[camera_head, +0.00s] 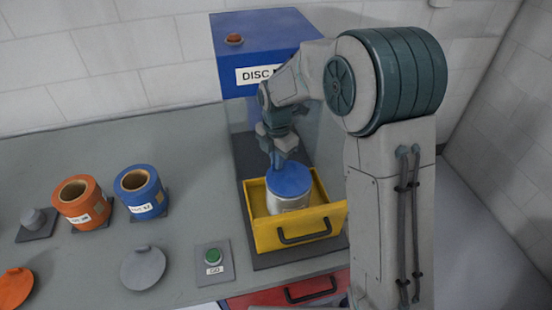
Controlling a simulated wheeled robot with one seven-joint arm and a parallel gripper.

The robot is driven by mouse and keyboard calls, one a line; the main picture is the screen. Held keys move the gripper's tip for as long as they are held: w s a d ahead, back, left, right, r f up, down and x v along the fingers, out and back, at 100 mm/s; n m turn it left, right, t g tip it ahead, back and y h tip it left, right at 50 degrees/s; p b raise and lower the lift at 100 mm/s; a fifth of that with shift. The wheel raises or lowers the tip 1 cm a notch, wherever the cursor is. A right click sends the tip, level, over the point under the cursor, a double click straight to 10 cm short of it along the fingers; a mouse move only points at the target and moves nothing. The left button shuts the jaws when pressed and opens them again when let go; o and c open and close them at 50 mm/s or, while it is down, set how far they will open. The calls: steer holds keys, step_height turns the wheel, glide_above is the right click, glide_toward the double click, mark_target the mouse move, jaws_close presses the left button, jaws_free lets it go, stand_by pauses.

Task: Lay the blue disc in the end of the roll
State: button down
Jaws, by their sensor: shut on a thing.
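The blue disc (289,180) sits at the top of a silver-white cylinder inside an open yellow drawer. I cannot tell whether it rests on the cylinder or is held just above it. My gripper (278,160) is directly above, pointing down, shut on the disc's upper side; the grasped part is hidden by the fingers. A blue roll (141,197) with a white label stands upright to the left on the bench, its brown hollow end facing up and open. An orange roll (81,208) stands beside it, also open at the top.
The yellow drawer (321,239) sits below a blue box (262,40) labelled DISC. A green button (212,255) on a grey plate, a grey disc (143,269) and an orange disc (14,289) lie along the front. Bare grey bench lies behind the rolls.

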stand_by(0.3)
steer(key=c, duration=0.9)
jaws_free()
steer(key=shift+r, duration=0.1)
steer(key=shift+r+p, duration=2.5)
steer(key=shift+r, duration=0.95)
